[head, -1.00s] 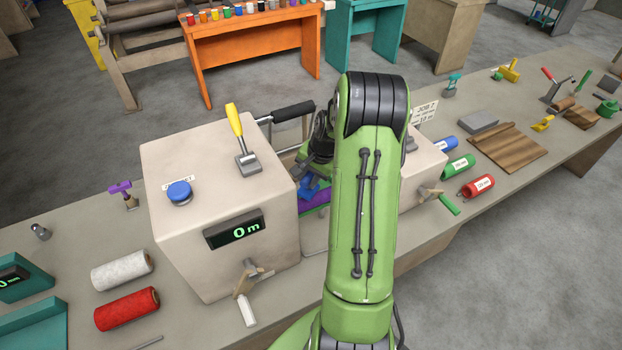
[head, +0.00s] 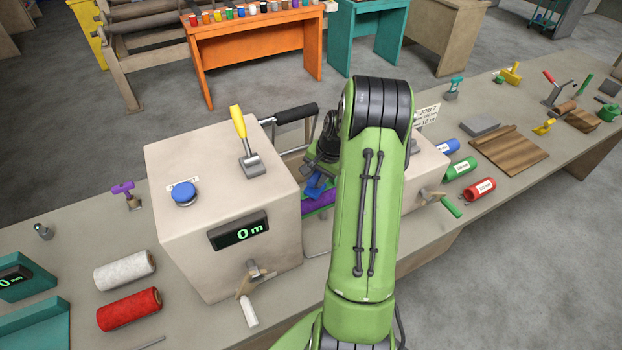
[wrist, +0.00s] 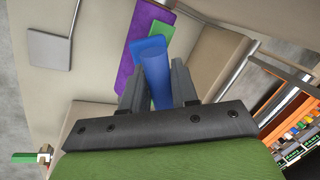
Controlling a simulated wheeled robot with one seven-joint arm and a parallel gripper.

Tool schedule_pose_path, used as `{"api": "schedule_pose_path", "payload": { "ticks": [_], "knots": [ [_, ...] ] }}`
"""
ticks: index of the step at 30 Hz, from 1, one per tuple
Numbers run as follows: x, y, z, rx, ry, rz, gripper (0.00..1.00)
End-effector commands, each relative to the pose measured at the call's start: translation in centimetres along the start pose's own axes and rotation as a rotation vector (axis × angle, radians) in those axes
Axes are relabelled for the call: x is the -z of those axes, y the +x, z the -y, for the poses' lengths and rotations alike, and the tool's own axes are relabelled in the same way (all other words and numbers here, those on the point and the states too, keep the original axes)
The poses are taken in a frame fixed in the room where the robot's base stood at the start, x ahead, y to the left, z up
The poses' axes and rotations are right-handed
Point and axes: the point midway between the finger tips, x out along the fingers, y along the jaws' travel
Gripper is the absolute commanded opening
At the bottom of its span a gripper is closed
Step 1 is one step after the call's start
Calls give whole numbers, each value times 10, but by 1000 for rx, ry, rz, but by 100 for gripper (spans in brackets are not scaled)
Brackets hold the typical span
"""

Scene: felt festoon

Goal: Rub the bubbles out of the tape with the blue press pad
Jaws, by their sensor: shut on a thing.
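My gripper (wrist: 158,88) is shut on the handle of the blue press pad (wrist: 150,45), whose flat blue part shows beyond the fingers in the wrist view. The pad is at a purple strip (wrist: 128,78) with a green strip (wrist: 160,28) beside it. From these views I cannot tell whether the pad touches the strips. In the head view the blue pad (head: 315,186) shows just left of my arm, by the purple strip (head: 322,199), between the two beige housings. My arm hides most of this spot. I cannot make out the tape or any bubbles.
A large beige housing (head: 205,235) with a yellow lever (head: 239,124) and blue button (head: 184,193) stands close on the left. A smaller housing (head: 425,165) is on the right. Rolls, a brown board (head: 510,148) and tools lie along the bench.

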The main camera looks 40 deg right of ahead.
Motion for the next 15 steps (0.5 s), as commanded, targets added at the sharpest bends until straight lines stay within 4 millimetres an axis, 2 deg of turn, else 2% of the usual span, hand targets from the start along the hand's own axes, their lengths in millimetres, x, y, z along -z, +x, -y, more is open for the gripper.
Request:
{"api": "schedule_pose_path", "payload": {
  "ticks": [1,4,15],
  "knots": [
    [9,0,-7,-8,13,-11,0],
    [14,0,-9,-9,13,-11,0],
    [15,0,-9,-7,11,-12,0]
  ]
}}
